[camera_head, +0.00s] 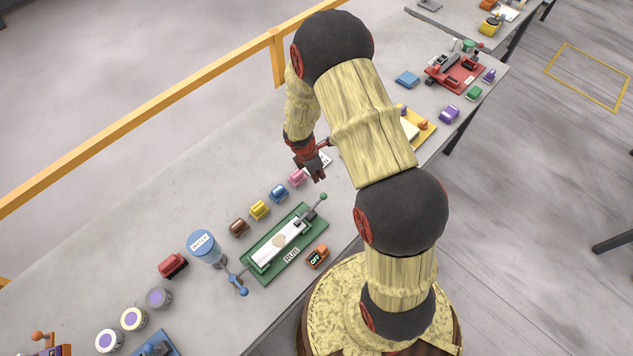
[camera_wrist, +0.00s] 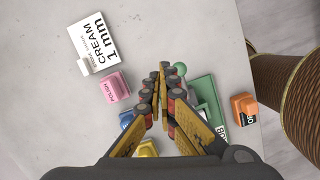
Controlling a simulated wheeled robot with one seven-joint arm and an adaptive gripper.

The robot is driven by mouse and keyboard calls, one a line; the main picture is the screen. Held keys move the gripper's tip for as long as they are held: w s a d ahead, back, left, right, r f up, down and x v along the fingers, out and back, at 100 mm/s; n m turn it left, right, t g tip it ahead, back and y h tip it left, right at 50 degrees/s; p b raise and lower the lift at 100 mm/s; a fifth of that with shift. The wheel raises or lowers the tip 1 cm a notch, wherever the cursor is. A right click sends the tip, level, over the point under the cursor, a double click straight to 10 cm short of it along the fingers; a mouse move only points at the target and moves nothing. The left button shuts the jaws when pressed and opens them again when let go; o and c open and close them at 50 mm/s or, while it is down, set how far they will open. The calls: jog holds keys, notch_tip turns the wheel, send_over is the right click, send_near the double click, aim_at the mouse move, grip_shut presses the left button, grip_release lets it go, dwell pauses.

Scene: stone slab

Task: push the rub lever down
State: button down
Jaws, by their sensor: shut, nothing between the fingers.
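The rub lever is a grey rod with a green ball knob (camera_head: 323,196), rising at the far right end of a green-based device (camera_head: 262,268) with a white bed; the knob also shows in the wrist view (camera_wrist: 180,69). A label by the base reads something like "RUB" in the wrist view. My gripper (camera_head: 316,174) is shut and empty. It hangs above the slab, slightly beyond the knob in the head view. In the wrist view its fingertips (camera_wrist: 163,72) lie just left of the knob, with no clear contact. The fingers hide part of the device.
A row of small blocks, pink (camera_head: 298,177), blue (camera_head: 279,193), yellow (camera_head: 259,210) and brown (camera_head: 239,227), lies beside the device.

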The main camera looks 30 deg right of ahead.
jog(key=w+d+r, duration=0.2)
jog(key=d+r, duration=0.2)
jog(key=shift+d+r, duration=0.2)
jog(key=shift+d, duration=0.15)
dwell(0.3)
jog(key=s+a+r+m+t+y+b, duration=0.1)
jog(key=s+a+r+m+t+b, duration=0.1)
jog(key=s+a+r+m+b, duration=0.2)
jog(key=s+a+r+m+t+b, duration=0.1)
jog(key=s+a+r+m+b, duration=0.4)
jog(key=s+m+b, duration=0.3)
jog(key=s+a+r+m+t+y+b, duration=0.1)
jog(key=s+a+r+m+b, duration=0.4)
jog(key=s+b, duration=0.6)
jog(key=shift+s+a+r+m+t+y+b, duration=0.15)
jog(key=shift+a+m+t+y+b, duration=0.15)
jog(key=shift+m+t+b, duration=0.35)
